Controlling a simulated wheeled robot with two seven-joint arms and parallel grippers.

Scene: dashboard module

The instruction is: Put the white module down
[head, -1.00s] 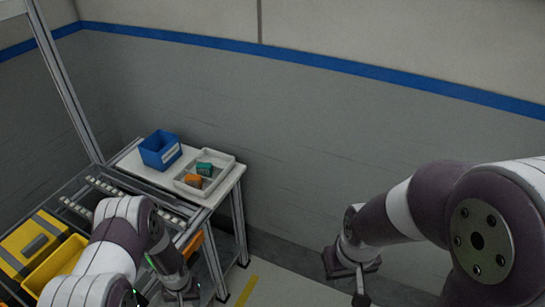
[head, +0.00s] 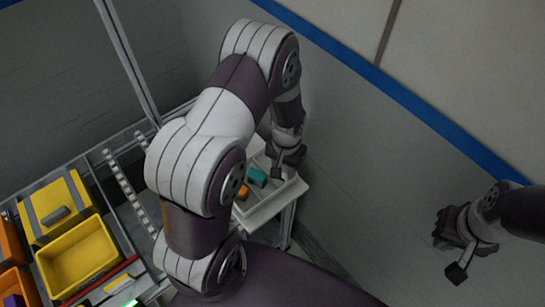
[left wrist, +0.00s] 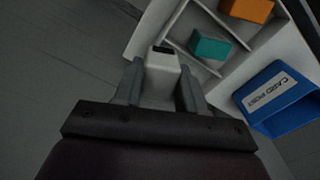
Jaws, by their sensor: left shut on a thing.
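My left gripper (head: 280,172) reaches down over the far end of the light divided tray (head: 268,208). In the left wrist view, my left gripper (left wrist: 160,88) is shut on the white module (left wrist: 163,66), which has a dark patch on its end. The module overlaps the tray (left wrist: 148,30) beside the compartment with the teal block (left wrist: 211,46); I cannot tell whether it touches the tray floor. In the head view my arm hides the module. My right gripper (head: 455,255) hangs empty at the right, away from the table; its jaw opening is unclear.
An orange block (left wrist: 248,10) lies in another tray compartment. A blue labelled bin (left wrist: 280,98) stands close to the tray. Yellow bins (head: 78,258) and a roller rack (head: 130,195) are at the left. The grey wall (head: 350,130) is close behind the table.

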